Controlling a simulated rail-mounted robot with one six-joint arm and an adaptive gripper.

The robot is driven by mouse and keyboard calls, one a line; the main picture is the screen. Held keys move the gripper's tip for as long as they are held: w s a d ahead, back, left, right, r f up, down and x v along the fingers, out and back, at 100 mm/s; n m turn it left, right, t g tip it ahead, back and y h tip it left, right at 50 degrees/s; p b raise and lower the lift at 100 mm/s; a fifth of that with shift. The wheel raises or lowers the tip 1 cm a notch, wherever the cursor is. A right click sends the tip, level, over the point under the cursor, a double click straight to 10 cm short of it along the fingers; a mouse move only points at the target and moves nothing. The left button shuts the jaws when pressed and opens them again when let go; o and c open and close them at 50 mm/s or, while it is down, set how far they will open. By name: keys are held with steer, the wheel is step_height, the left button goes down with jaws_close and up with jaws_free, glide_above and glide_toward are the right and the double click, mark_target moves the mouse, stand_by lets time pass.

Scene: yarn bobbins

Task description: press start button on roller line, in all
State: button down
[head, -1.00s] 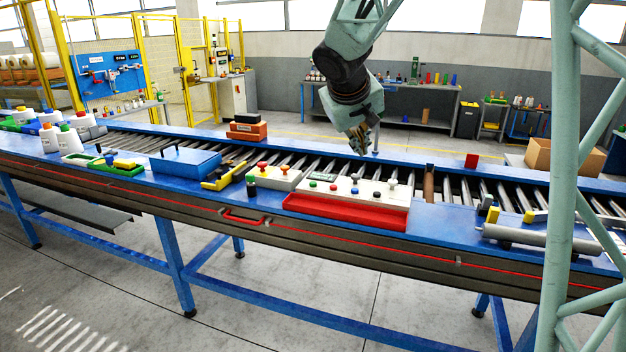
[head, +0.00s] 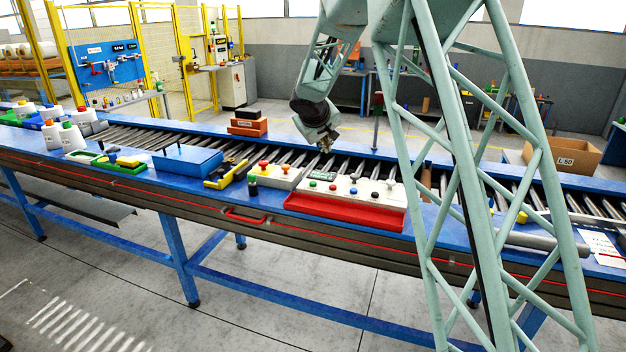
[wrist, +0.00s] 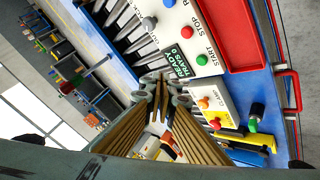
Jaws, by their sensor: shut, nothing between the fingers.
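A white control panel (head: 370,190) sits on the near edge of the roller line (head: 245,153). A green button (wrist: 202,59) labelled START and a red button (wrist: 191,14) labelled STOP show on it in the wrist view. The green button also shows in the head view (head: 312,183). A dark display (wrist: 180,64) reads READY TRAYS 0. My gripper (head: 325,147) is shut and empty, above the rollers behind the panel and apart from the buttons. In the wrist view its fingertips (wrist: 160,84) are left of and below the green button.
A smaller white box with red and orange knobs (head: 282,178) stands left of the panel. A red tray (head: 340,212) lies in front of the panel. Orange and black blocks (head: 248,128) sit on the line's far side. A thin post (head: 376,125) stands behind my gripper.

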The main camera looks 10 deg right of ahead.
steer(key=n+p, duration=0.1)
steer(key=p, duration=0.2)
glide_above(312, 183)
step_height(312, 183, down, 6)
steer(key=shift+w+y, duration=0.1)
steer(key=shift+y, duration=0.2)
steer(key=shift+f, duration=0.25)
steer(key=shift+f+b, duration=1.55)
steer(key=shift+f, duration=1.35)
steer(key=shift+f+b, duration=1.2)
steer(key=shift+b, duration=0.35)
